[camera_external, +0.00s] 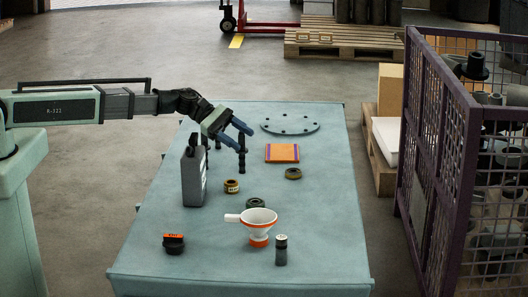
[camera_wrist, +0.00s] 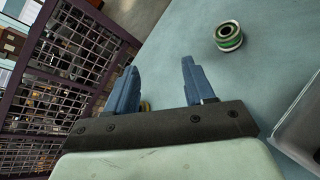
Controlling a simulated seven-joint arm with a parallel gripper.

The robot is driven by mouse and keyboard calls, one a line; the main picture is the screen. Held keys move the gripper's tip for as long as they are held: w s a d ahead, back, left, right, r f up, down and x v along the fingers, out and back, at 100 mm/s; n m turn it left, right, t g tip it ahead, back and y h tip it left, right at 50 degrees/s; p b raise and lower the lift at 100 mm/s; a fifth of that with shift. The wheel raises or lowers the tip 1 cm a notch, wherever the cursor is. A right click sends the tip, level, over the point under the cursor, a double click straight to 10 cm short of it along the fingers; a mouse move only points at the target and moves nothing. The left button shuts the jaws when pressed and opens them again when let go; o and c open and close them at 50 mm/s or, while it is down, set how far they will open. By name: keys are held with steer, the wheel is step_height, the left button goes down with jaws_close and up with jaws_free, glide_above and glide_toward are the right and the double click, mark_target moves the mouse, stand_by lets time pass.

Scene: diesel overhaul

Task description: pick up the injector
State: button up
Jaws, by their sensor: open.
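A slim dark upright part (camera_external: 242,158), which looks like the injector, stands on the blue-green table (camera_external: 330,225) in the external view. I cannot tell whether that part is between the fingers. In the wrist view my gripper (camera_wrist: 160,80) is open, and no injector can be made out between the fingers. A small yellowish bit (camera_wrist: 146,106) shows beside the left finger.
The grey jug (camera_external: 194,178) stands close below my gripper. An orange box (camera_external: 282,153), a round flange plate (camera_external: 290,124), rings (camera_external: 293,174), a white-orange funnel (camera_external: 258,218) and a small dark bottle (camera_external: 281,250) are spread around. The table's right side is clear. A purple mesh cage (camera_external: 440,150) stands beyond.

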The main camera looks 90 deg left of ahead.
steer(key=s+a+r+n+t+y, duration=0.1)
steer(key=s+a+n+t+y, duration=0.2)
steer(key=s+a+n+y, duration=0.45)
steer(key=s+a+r+n+t+y, duration=0.15)
steer(key=s+a+n+y, duration=0.35)
steer(key=s+a, duration=0.6)
steer(key=w+d+f+n+h, duration=0.2)
steer(key=d+f, duration=0.2)
steer(key=f, duration=0.4)
steer(key=shift+t, duration=0.45)
steer(key=shift+d+x, duration=0.2)
steer(key=shift+x, duration=2.9)
steer(key=shift+r, duration=0.2)
jaws_close()
